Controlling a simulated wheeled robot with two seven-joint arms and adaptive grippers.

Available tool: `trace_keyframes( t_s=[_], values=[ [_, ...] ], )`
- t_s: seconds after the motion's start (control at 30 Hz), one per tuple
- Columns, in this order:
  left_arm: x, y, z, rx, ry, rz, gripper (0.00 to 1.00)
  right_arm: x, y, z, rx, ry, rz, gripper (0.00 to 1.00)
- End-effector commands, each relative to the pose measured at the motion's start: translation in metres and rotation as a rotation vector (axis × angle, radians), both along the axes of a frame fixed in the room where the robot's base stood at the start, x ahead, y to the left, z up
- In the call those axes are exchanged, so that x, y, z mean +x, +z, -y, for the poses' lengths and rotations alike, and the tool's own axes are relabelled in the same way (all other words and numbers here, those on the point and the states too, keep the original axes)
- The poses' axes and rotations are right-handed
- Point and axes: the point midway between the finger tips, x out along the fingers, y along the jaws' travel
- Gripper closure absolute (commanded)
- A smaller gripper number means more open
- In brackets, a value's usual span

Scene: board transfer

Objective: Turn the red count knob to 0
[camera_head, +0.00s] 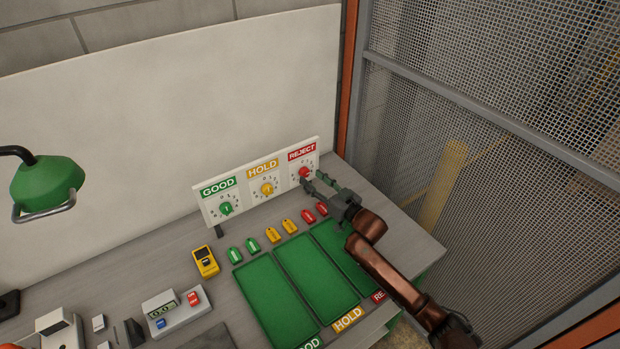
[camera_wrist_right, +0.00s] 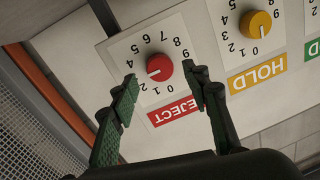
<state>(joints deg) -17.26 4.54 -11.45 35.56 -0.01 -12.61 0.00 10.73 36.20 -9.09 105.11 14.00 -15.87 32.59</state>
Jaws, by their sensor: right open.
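The red count knob (camera_head: 305,172) is on the REJECT dial at the right end of the white panel (camera_head: 240,193). It also shows in the right wrist view (camera_wrist_right: 159,67), where the picture is turned nearly upside down. Its pale pointer mark points to the lower left there, around the low digits; I cannot tell the exact digit. My right gripper (camera_head: 314,181) is open in front of the REJECT dial. In the right wrist view its fingertips (camera_wrist_right: 162,82) appear on either side of the red knob; contact is not clear. My left gripper is not in view.
The yellow HOLD knob (camera_head: 267,189) and green GOOD knob (camera_head: 226,209) sit beside it on the panel. Several coloured tags and green trays (camera_head: 275,300) lie below. A yellow device (camera_head: 205,261) is on the left. A mesh fence (camera_head: 490,130) stands right of the table.

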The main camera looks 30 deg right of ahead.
Motion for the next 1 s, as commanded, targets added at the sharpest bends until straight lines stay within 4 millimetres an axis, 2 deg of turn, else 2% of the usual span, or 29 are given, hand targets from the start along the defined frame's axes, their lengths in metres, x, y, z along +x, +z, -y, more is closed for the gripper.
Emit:
trace_keyframes(
  t_s=[0.1, 0.2, 0.5, 1.0],
  values=[
    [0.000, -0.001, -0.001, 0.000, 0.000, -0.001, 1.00, 0.013, 0.000, -0.004, 0.000, 0.001, 0.000, 0.57],
    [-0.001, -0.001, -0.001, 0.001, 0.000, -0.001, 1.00, 0.019, -0.001, -0.005, 0.000, 0.001, -0.001, 0.57],
    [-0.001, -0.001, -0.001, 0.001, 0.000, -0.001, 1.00, 0.020, -0.001, -0.006, 0.000, 0.002, -0.001, 0.58],
    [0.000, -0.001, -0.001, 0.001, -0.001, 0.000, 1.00, 0.020, -0.001, -0.006, 0.000, 0.001, -0.001, 0.92]
  ],
)
